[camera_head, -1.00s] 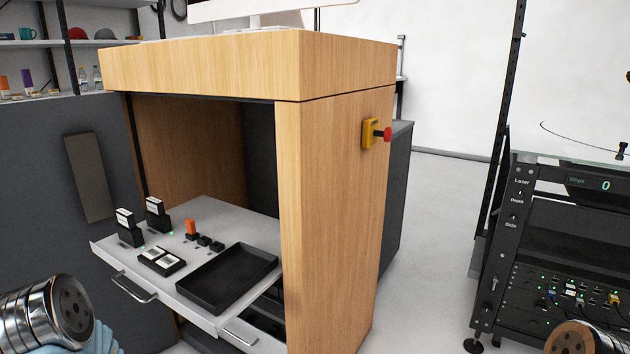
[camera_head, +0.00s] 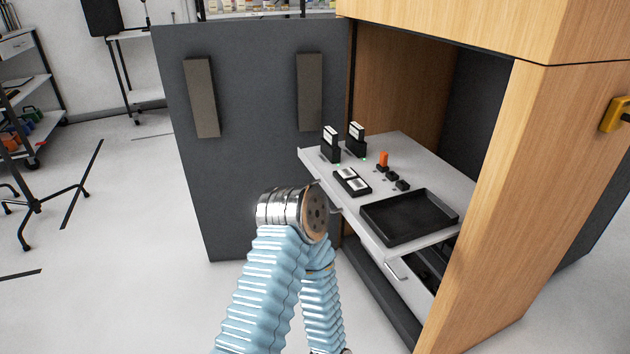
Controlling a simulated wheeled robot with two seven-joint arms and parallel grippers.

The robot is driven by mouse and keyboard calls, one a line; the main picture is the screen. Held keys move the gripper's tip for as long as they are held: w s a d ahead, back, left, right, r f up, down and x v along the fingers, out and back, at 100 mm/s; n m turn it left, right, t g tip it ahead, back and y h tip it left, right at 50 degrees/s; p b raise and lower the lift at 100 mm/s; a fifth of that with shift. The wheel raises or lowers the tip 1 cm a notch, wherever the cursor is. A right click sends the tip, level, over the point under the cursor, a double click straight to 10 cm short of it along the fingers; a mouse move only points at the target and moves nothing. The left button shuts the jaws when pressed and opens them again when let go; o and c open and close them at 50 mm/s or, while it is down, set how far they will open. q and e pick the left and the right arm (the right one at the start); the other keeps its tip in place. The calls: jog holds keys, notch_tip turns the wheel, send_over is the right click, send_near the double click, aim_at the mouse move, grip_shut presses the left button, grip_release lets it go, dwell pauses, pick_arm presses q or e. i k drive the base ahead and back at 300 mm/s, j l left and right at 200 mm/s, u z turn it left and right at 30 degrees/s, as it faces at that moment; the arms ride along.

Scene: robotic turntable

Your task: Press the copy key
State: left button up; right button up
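The pulled-out shelf (camera_head: 385,239) of the wooden cabinet carries a small group of controls. Several small black keys (camera_head: 402,185) sit there beside an orange upright piece (camera_head: 383,159). Their labels are too small to read, so I cannot tell which one is the copy key. Two black units with white-faced tops, a left one (camera_head: 330,146) and a right one (camera_head: 356,140), stand at the back, with green lights near them. An arm of mine, in a light blue sleeve with a metal joint, rises in front of the shelf's left side. Neither gripper shows.
A black tray (camera_head: 408,217) and a holder with white pieces (camera_head: 351,182) lie on the shelf. The wooden cabinet side (camera_head: 497,200) bounds it on the right, and a dark grey panel (camera_head: 250,150) stands on the left. Open floor lies farther left.

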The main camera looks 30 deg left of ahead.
aim_at(357, 184)
jog(key=u, duration=1.1)
